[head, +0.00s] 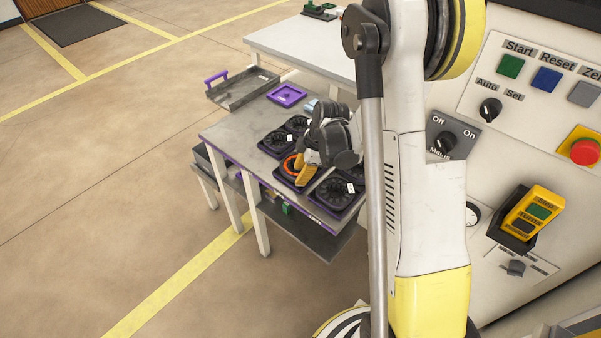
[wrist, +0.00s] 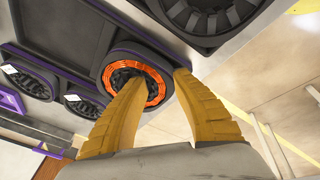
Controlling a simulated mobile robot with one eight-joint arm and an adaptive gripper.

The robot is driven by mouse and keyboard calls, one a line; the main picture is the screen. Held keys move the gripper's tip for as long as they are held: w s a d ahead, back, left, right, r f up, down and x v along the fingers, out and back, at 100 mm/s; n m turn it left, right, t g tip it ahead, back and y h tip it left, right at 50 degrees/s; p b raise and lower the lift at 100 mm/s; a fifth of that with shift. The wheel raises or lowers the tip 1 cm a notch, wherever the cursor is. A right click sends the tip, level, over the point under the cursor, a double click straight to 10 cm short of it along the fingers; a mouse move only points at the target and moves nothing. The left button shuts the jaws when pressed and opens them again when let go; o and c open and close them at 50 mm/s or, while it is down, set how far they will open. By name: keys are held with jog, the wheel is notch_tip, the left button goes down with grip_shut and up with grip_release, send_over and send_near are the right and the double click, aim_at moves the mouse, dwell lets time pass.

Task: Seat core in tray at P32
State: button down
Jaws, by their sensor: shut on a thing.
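The core, a ring wound in orange copper wire with a dark centre, shows in the wrist view (wrist: 155,94) and the head view (head: 289,168). My gripper (wrist: 162,78) is shut on its ring wall, with one yellow finger in the centre opening and the other along the outer side. The core is at a dark tray on the table; I cannot tell whether it rests fully flat in it. In the head view my gripper (head: 302,172) comes from the right and hides part of that tray. No P32 label can be read.
More dark trays with black slotted cores stand close by, one nearer in front (head: 336,194) and one behind (head: 274,143). An empty purple tray (head: 287,95) lies at the table's far end. A grey handled tray (head: 243,88) is beyond it. The machine panel (head: 530,100) is at right.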

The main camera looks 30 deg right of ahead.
jog(key=shift+f+b, duration=0.35)
jog(key=c, duration=1)
grip_release()
jog(key=shift+r, duration=0.1)
jog(key=shift+p+v, duration=1.6)
jog(key=shift+v, duration=0.9)
jog(key=v, duration=1.2)
